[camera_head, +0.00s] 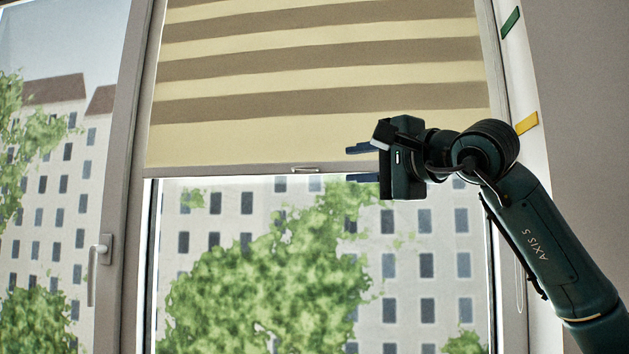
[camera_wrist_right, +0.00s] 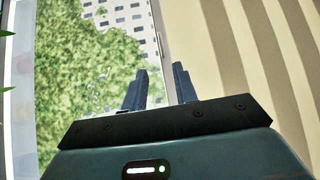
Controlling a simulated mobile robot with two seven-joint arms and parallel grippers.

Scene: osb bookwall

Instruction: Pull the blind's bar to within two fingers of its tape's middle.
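The blind (camera_head: 320,98), striped in cream and brown, hangs partway down the window. Its pale bar (camera_head: 235,171) runs along the lower edge, with a small handle (camera_head: 305,169) near the middle. On the wall strip at right are a green tape (camera_head: 511,22) and, lower, a yellow tape (camera_head: 527,123). The bar's line runs a little below the yellow tape. My right gripper (camera_head: 348,163) is open at the bar, right of the handle, one finger above it and one below. In the wrist view its fingers (camera_wrist_right: 159,88) stand apart, with the bar's edge (camera_wrist_right: 162,35) between them; contact is unclear. My left gripper is out of view.
A window handle (camera_head: 96,262) sticks out on the frame at left. A thin cord loop (camera_head: 519,285) hangs at the right side of the window. The glass below the bar is clear, with trees and buildings behind it.

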